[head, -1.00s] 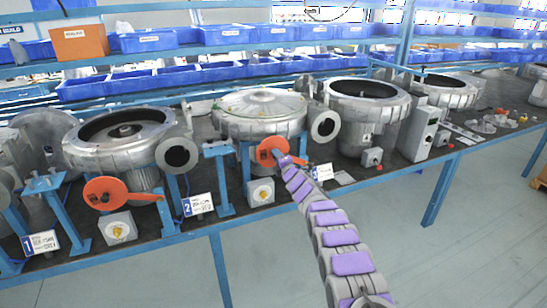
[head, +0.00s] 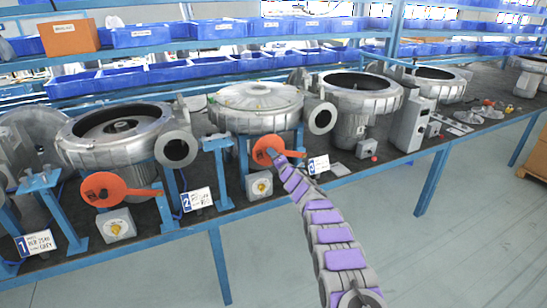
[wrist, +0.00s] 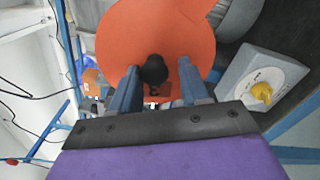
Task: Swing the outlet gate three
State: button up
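An orange outlet gate (head: 262,148) with a rounded disc is on the second blower from the left, just left of the label marked 3 (head: 318,164). In the wrist view, the orange gate (wrist: 125,38) fills the upper middle, with a black knob (wrist: 153,71) standing out from its face. My gripper (head: 274,156) is at this gate. In the wrist view my gripper's two fingers (wrist: 160,86) are apart, one on each side of the knob. The left finger looks very near the knob; a gap shows on the right. Contact is unclear.
A second orange gate (head: 108,190) is on the left blower, between labels 1 (head: 36,243) and 2 (head: 197,199). A grey box with a yellow knob (wrist: 261,91) sits close right of my fingers. Blue posts (head: 218,170) stand along the bench. The floor in front is clear.

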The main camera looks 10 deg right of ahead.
jog(key=o, duration=0.3)
jog(key=shift+w+a+f, duration=0.1)
jog(key=shift+f, duration=0.05)
jog(key=shift+s+r, duration=0.2)
jog(key=shift+p+v, duration=0.55)
jog(key=shift+v, duration=7.95)
jog(key=shift+f, duration=0.15)
